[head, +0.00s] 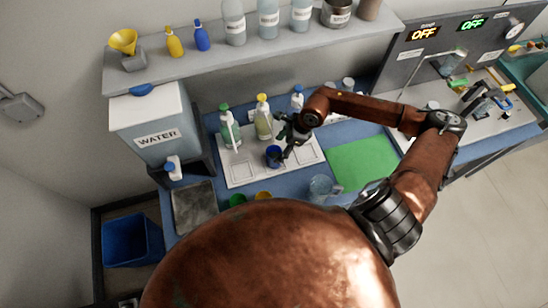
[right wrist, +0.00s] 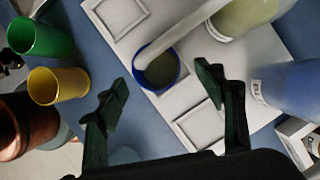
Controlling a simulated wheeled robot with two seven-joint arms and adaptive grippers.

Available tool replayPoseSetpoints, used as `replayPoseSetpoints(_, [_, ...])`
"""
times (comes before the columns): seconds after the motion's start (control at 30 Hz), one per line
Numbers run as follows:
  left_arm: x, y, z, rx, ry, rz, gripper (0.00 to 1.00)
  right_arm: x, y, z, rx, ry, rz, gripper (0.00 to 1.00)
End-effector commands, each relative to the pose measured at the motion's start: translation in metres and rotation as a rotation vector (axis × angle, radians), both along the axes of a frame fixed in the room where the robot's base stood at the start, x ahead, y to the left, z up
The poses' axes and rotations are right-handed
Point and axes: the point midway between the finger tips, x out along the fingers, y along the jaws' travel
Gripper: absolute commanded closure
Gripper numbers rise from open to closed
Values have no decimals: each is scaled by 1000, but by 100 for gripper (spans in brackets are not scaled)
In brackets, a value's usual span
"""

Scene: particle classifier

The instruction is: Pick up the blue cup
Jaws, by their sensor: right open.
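The blue cup (head: 273,156) stands on a white tray (head: 241,176) on the blue bench. In the right wrist view the blue cup (right wrist: 158,70) shows its open top, with a pale spout or tube crossing over it. My right gripper (head: 290,135) is beside and above the cup in the head view. In the right wrist view my right gripper (right wrist: 160,85) is open, with its two dark green fingers apart and the cup ahead between them. The fingers do not appear to touch it. My left gripper is not in view.
A green cup (right wrist: 40,38) and a yellow cup (right wrist: 58,85) stand nearby. Bottles with green (head: 228,130), yellow (head: 263,118) and blue tops stand behind the cup. A glass pitcher (head: 321,188) and green mat (head: 362,163) lie to the right. A water tank (head: 155,125) is left.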

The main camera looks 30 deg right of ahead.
Motion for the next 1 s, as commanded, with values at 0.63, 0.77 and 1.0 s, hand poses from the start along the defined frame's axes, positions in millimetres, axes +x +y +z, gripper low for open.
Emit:
replayPoseSetpoints(0.63, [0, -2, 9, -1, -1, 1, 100, 10, 19, -41, 1, 0, -1, 39])
replayPoseSetpoints(0.77, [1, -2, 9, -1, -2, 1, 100, 10, 19, -41, 1, 0, -1, 48])
replayPoseSetpoints(1.0, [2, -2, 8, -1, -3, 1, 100, 10, 19, -41, 1, 0, -1, 64])
